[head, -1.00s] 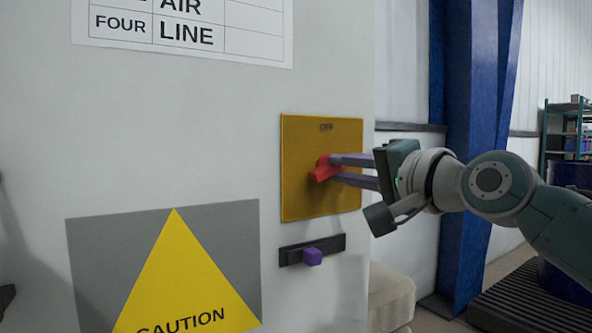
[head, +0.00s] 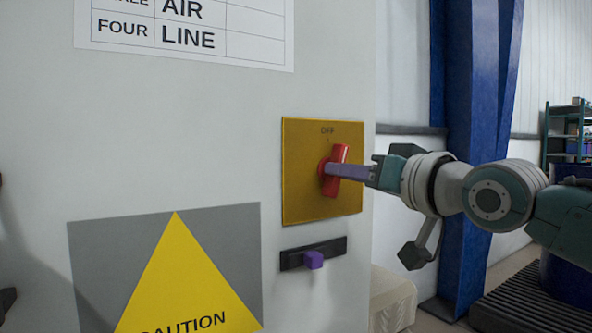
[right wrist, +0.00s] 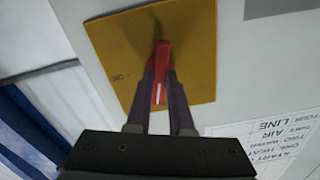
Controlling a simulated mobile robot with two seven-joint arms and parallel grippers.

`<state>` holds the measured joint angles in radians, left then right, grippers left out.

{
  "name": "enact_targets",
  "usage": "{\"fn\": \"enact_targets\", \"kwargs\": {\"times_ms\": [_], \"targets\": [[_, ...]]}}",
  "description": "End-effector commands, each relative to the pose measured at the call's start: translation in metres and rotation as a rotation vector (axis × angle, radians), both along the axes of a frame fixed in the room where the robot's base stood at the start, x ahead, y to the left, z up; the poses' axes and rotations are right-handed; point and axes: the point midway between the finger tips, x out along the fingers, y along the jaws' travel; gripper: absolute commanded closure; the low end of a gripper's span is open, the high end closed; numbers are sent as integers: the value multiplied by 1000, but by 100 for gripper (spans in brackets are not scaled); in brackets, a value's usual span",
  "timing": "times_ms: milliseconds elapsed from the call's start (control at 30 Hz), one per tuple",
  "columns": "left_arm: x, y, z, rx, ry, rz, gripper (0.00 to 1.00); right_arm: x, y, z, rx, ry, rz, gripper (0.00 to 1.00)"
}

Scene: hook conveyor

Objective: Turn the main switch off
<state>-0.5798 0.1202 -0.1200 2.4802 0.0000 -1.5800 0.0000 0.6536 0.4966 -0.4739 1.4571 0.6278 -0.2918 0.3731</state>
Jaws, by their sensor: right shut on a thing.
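The main switch is a red rotary handle (head: 336,170) on a yellow plate (head: 300,200) fixed to a pale cabinet wall. In the head view the handle stands nearly upright, its top leaning slightly right, below the word OFF on the plate. My right gripper (head: 335,169) comes from the right and is shut on the handle. In the right wrist view the red handle (right wrist: 160,72) sits between the two purple fingers (right wrist: 160,85), against the yellow plate (right wrist: 200,50). No left gripper is clearly visible.
A yellow CAUTION sign (head: 178,280) is at lower left and a printed chart (head: 190,35) above. A blue column (head: 475,130) stands behind my right arm.

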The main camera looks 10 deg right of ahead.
Motion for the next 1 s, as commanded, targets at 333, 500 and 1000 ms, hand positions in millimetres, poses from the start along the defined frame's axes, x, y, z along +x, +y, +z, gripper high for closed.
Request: {"fn": "enact_targets", "kwargs": {"times_ms": [333, 500, 1000], "targets": [[0, 1, 6, 5, 0, -4, 100, 0, 0, 1, -215, -78, 0, 100], [0, 1, 8, 4, 0, -3, 100, 0, 0, 1, -272, -100, 0, 100], [0, -1, 8, -4, 1, 3, 100, 0, 0, 1, -307, -113, 0, 100]]}}
